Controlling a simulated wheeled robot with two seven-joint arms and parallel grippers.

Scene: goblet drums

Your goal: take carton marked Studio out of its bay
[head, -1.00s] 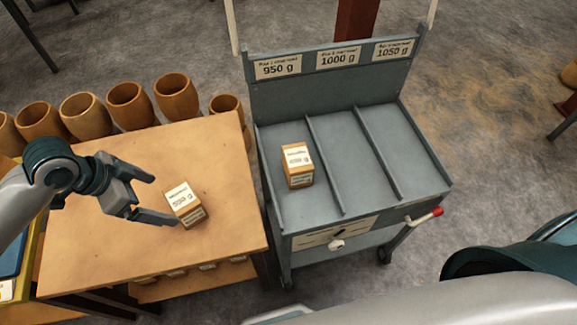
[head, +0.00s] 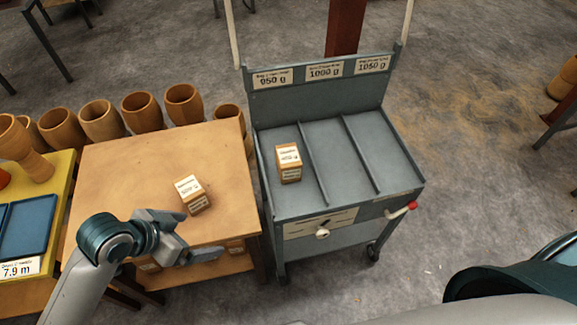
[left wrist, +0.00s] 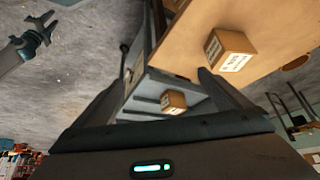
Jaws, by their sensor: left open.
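Two small brown cartons with white labels are in view; the print is too small to read, so I cannot tell which says Studio. One carton (head: 288,164) stands in the left bay of the grey cart (head: 345,160), under the 950 g sign; it also shows in the left wrist view (left wrist: 173,102). The other carton (head: 193,196) stands on the wooden table (head: 130,180), and in the left wrist view (left wrist: 232,50). My left gripper (head: 203,233) is open and empty over the table's front edge, left of the cart. My right gripper (left wrist: 36,36) is small at upper left in the left wrist view.
Low dividers separate the cart's bays; the middle and right bays are empty. A red-tipped handle (head: 412,206) sticks out at the cart's front right. Several wooden drum shells (head: 100,120) stand behind the table. A yellow table (head: 60,190) is at left.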

